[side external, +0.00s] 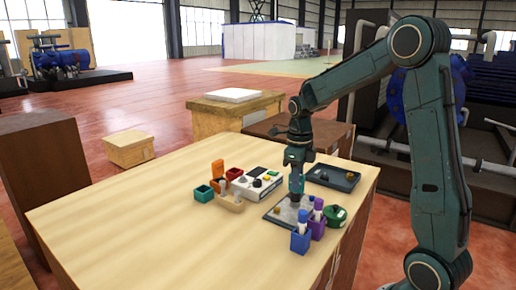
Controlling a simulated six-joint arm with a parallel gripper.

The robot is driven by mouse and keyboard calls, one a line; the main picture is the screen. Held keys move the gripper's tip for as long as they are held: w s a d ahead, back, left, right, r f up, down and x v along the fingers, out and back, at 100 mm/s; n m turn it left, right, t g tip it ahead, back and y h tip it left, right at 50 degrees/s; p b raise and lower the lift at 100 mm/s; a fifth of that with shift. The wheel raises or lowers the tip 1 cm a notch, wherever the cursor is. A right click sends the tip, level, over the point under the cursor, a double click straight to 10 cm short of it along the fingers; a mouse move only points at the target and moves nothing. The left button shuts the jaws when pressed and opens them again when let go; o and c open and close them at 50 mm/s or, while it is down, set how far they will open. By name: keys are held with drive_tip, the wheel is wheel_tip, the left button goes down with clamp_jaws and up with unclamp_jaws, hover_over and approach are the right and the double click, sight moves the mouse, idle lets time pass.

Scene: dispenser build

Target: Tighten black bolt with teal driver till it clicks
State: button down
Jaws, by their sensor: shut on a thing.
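My gripper (297,160) points down over the right part of the table and is shut on the teal driver (297,183). The driver stands about upright, with its dark lower end at the grey plate (274,215). The black bolt cannot be made out; the driver's lower end and the holders in front cover that spot. I cannot tell whether the driver tip touches the bolt.
A blue holder (300,242) and a purple holder (317,230) stand close in front of the driver, beside a green round object (335,215). A dark tray (333,177) lies behind right. A white device (257,184), beige stand (231,204), teal bin (204,194) and red bin (234,174) stand left.

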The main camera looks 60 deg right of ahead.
drive_tip(key=shift+m, duration=1.4)
drive_tip(key=n, duration=0.5)
drive_tip(key=shift+n, duration=1)
drive_tip(key=n, duration=0.3)
drive_tip(key=shift+n, duration=1.9)
